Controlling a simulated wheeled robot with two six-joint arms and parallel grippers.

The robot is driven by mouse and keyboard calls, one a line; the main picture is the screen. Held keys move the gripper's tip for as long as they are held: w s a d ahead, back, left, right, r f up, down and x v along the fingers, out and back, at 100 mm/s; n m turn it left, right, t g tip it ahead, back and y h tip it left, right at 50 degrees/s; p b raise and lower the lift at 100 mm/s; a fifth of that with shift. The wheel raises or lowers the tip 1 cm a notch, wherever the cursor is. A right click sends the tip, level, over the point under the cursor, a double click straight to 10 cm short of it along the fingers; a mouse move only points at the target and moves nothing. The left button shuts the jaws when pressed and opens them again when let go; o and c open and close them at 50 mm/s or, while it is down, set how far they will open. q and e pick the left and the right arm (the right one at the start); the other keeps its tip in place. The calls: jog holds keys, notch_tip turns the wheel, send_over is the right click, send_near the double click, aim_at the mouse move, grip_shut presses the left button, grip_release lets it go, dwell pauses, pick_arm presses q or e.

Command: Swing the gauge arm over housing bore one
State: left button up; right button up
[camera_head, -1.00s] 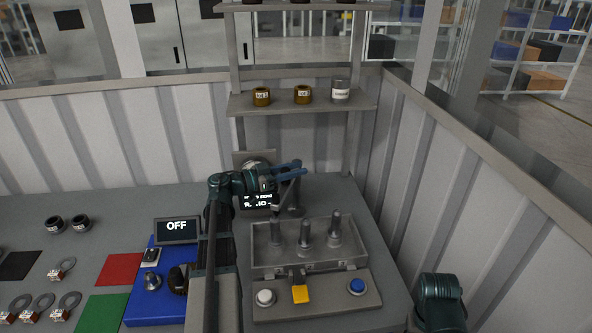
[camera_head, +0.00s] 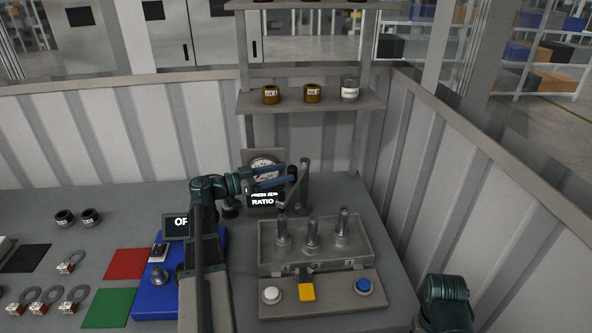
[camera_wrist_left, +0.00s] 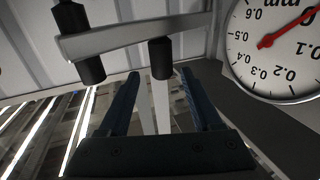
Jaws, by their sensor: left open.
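My left gripper (camera_head: 290,176) is open beside the gauge arm. In the left wrist view its fingers (camera_wrist_left: 160,78) stand either side of a dark knob (camera_wrist_left: 160,60), which is near the tips. My right gripper is out of view.
A shelf (camera_head: 330,102) with cylinders is behind. Ribbed walls enclose the bench.

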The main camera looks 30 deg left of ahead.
pick_arm(q)
jog(key=v, duration=0.7)
dwell(0.5)
